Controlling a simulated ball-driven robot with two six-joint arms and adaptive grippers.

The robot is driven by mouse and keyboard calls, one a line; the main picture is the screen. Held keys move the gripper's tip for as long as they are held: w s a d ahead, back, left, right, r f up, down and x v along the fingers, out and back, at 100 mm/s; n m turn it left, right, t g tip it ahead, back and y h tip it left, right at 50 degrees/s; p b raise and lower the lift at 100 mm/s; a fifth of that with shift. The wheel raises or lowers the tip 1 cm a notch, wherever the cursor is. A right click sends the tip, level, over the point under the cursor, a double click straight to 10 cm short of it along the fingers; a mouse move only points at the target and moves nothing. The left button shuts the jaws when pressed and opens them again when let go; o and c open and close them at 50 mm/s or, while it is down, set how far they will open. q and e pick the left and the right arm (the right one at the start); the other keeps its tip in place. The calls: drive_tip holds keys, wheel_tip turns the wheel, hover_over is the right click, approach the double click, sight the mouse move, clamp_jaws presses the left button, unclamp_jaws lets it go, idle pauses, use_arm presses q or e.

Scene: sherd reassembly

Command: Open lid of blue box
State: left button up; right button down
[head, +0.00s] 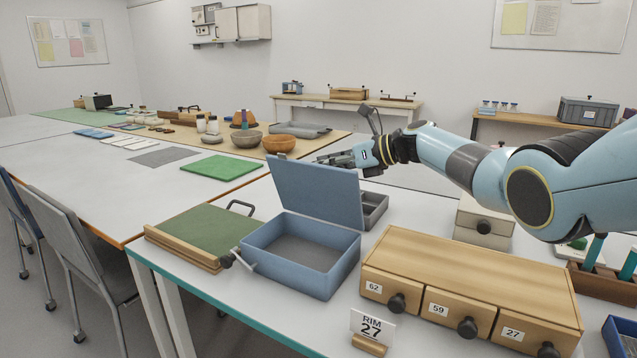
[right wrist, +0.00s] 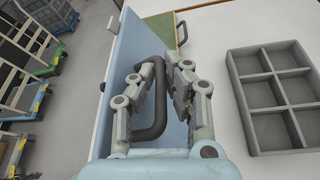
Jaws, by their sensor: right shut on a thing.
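The blue box (head: 258,247) stands near the table's front edge with its lid (head: 318,193) raised, upright or leaning slightly back. The inside of the box shows a grey, empty floor. My right gripper (head: 338,160) is behind the lid's top edge, partly hidden by it. In the right wrist view my right gripper (right wrist: 160,68) is shut on the dark handle (right wrist: 158,128) fixed to the lid (right wrist: 126,60). My left gripper is not in view.
A wooden drawer unit (head: 470,285) stands right of the box. A green board (head: 205,230) lies to its left. A grey compartment tray (right wrist: 275,95) is behind the lid. A sign (head: 371,328) stands at the front edge.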

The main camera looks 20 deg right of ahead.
drive_tip(key=shift+w+d+f+m+b, duration=0.1)
drive_tip(key=shift+w+d+m+b, duration=0.05)
drive_tip(key=shift+w+d+b, duration=0.45)
drive_tip(key=shift+w+d+f+m+b, duration=0.15)
drive_tip(key=shift+w+d+b, duration=0.2)
drive_tip(key=shift+d+b, duration=0.4)
drive_tip(key=shift+r, duration=0.1)
